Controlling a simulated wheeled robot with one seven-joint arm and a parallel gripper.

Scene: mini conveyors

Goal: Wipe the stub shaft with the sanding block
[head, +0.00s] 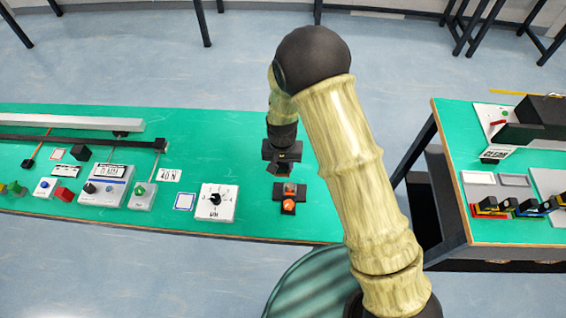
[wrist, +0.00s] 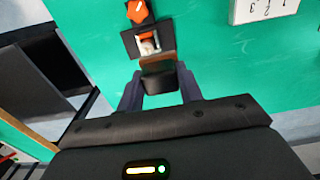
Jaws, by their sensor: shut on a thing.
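My gripper (head: 280,167) hangs above the green table; in the wrist view its two fingers (wrist: 158,84) are closed on the sides of a dark block, which I take as the sanding block (wrist: 157,79). A small black fixture (wrist: 130,42) sits just beyond the block. It holds a short pale piece with orange-brown marks, apparently the stub shaft (wrist: 148,46). An orange knob (wrist: 136,10) is at its far end. In the head view the fixture shows just in front of my gripper, with its orange knob (head: 289,206). I cannot tell whether block and shaft touch.
A white dial box (head: 215,203) stands left of the fixture. Further left are a blue-grey instrument (head: 105,186), small coloured blocks and a long dark rail (head: 75,140). A second green table (head: 450,140) with black equipment is at the right, across a gap.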

